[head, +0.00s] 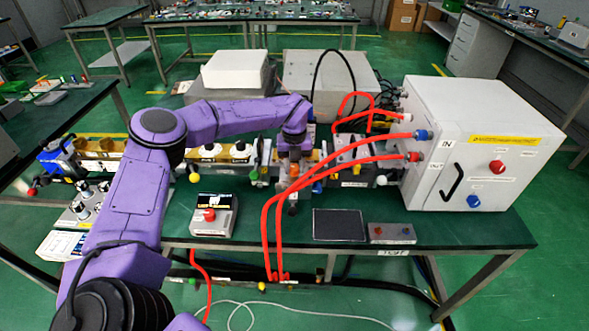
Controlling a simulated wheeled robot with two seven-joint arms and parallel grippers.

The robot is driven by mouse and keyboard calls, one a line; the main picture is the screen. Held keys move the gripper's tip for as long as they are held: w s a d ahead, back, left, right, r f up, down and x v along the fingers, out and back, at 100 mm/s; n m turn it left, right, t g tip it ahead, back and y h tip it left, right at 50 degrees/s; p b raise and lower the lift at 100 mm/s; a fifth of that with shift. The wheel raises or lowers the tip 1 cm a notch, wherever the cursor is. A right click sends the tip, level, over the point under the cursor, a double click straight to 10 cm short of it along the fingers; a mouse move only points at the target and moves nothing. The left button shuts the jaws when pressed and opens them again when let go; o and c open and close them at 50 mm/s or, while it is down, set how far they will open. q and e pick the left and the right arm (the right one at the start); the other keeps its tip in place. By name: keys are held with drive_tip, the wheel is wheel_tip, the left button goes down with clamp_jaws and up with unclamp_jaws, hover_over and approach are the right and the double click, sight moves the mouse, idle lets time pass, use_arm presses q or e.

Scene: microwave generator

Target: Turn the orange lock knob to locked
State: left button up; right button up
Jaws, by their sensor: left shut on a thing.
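My left arm (215,117) is purple. It reaches in from the left over the green table, and its wrist bends down at the waveguide line in the middle. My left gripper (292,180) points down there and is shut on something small. An orange patch (294,168) shows between its fingers, which fits the orange lock knob. The gripper covers most of it, so I cannot read its turn or any lock mark. My right gripper is not in view.
Red hoses (265,230) arch close beside my gripper to the white cabinet (478,140) on the right. A box with a red button (214,215), a dark flat pad (339,225) and a small switch box (391,233) sit along the front edge.

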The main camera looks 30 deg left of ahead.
sight(293, 167)
use_arm(q)
drive_tip(key=shift+s+f+m+b, duration=0.15)
drive_tip(key=shift+m+b, duration=0.2)
drive_tip(key=shift+m, duration=1.75)
drive_tip(key=o, duration=1)
drive_tip(key=shift+o, duration=0.2)
drive_tip(key=shift+a, duration=0.1)
wheel_tip(293, 167, up, 11)
drive_tip(key=b, duration=0.2)
drive_tip(key=shift+f, duration=0.2)
